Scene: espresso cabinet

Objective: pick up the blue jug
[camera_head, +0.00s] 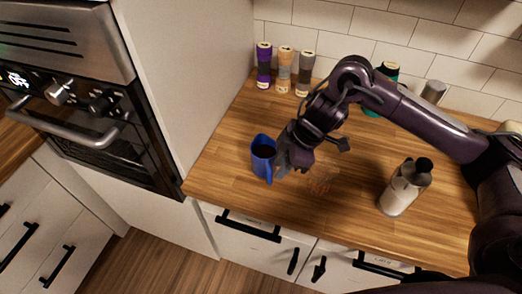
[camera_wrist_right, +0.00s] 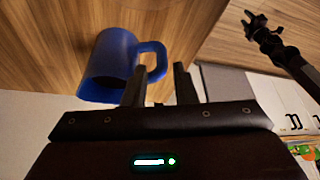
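The blue jug (camera_head: 262,160) stands upright on the wooden counter, near its left front part. In the right wrist view the jug (camera_wrist_right: 108,62) shows with its handle (camera_wrist_right: 153,60) toward my right gripper (camera_wrist_right: 160,82). That gripper's two fingers are apart, with the handle just ahead of and between their tips; I cannot tell whether they touch it. In the head view my right gripper (camera_head: 283,166) is right beside the jug, and partly hides the handle side. My left gripper (camera_wrist_right: 264,28) shows small in the right wrist view, away from the jug; its finger opening is unclear.
Three capped containers (camera_head: 285,70) stand by the tiled wall. A green-topped item (camera_head: 388,70) is partly behind my arm. A tall cabinet with an oven (camera_head: 75,95) bounds the left.

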